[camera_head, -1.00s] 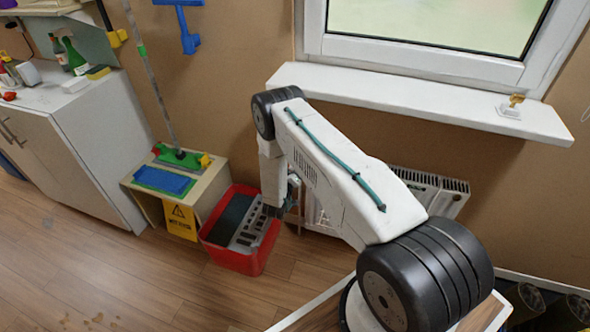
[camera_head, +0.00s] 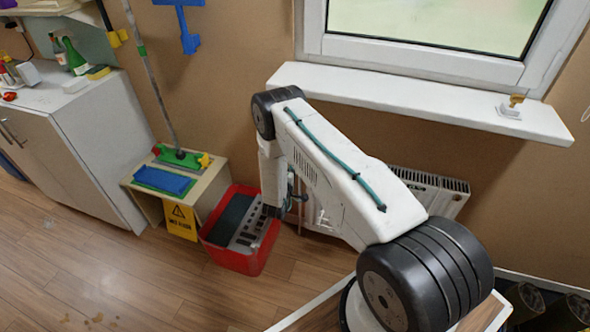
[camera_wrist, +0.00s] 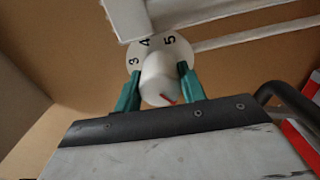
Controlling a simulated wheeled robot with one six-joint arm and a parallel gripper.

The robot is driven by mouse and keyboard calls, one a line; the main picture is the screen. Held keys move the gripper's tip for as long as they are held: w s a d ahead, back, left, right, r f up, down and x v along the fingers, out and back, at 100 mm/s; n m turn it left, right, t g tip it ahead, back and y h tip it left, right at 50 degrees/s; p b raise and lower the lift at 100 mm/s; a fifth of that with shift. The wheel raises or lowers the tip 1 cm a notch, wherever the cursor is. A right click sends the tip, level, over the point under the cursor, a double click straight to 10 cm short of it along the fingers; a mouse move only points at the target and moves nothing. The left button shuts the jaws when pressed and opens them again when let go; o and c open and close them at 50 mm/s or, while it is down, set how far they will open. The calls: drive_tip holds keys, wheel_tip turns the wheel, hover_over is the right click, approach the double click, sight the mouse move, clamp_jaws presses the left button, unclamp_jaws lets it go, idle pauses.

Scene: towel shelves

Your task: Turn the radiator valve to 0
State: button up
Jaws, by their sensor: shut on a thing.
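The radiator valve (camera_wrist: 158,82) is a white round knob with a red pointer mark, in the middle of the wrist view. Behind it a pale dial plate (camera_wrist: 148,49) shows the numbers 3, 4 and 5. The red mark lies at the knob's lower right, away from those numbers; the 0 is not visible. My gripper (camera_wrist: 159,87) has its two green fingers on either side of the knob, shut on it. In the head view my arm hides the valve and part of the white radiator (camera_head: 431,190).
A red crate (camera_head: 238,262) with a grey insert stands on the floor just left of my gripper. A small bench (camera_head: 140,183) with a mop and a yellow sign is further left. The window sill (camera_head: 420,107) juts out above the radiator.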

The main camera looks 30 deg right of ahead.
drive_tip(key=shift+s+f+n, duration=0.15)
drive_tip(key=shift+n, duration=0.15)
drive_tip(key=o, duration=1)
drive_tip(key=shift+c, duration=0.2)
drive_tip(key=v, duration=0.7)
drive_tip(key=shift+s+a, duration=0.25)
